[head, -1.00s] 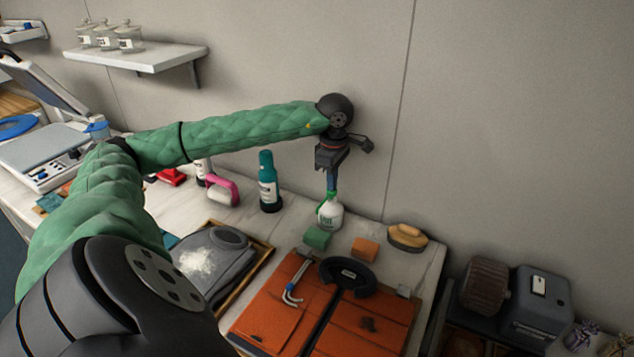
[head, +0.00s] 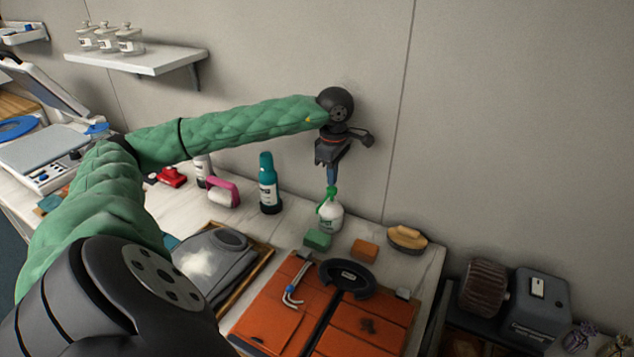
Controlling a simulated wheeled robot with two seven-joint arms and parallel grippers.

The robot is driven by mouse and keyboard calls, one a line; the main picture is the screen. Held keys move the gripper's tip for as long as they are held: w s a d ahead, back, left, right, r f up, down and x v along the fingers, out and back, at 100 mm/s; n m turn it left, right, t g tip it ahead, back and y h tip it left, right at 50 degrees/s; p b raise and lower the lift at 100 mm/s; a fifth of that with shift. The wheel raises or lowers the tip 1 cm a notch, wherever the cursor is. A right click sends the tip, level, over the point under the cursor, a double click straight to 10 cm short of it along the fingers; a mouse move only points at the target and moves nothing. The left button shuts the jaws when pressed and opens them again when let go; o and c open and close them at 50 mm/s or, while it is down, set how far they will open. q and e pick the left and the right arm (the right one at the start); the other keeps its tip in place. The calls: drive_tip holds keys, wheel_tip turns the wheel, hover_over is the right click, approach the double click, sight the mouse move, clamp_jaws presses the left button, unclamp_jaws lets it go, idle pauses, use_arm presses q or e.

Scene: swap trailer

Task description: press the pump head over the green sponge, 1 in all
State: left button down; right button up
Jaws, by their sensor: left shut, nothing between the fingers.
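A white bottle (head: 331,217) with a green pump head (head: 328,194) stands upright on the counter near the wall. The green sponge (head: 318,239) lies on the counter just in front of the bottle. My left gripper (head: 332,182) is shut and empty, pointing down right above the pump head. Its fingertips appear to touch or nearly touch the pump head; I cannot tell which. My right gripper is not in view.
An orange sponge (head: 364,250) and a wooden brush (head: 407,238) lie right of the bottle. Orange panels (head: 270,312) with a black ring-shaped part (head: 347,276) lie in front.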

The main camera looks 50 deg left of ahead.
use_arm(q)
drive_tip(key=shift+r, duration=0.15)
drive_tip(key=shift+r+p, duration=0.85)
drive_tip(key=shift+r, duration=2.05)
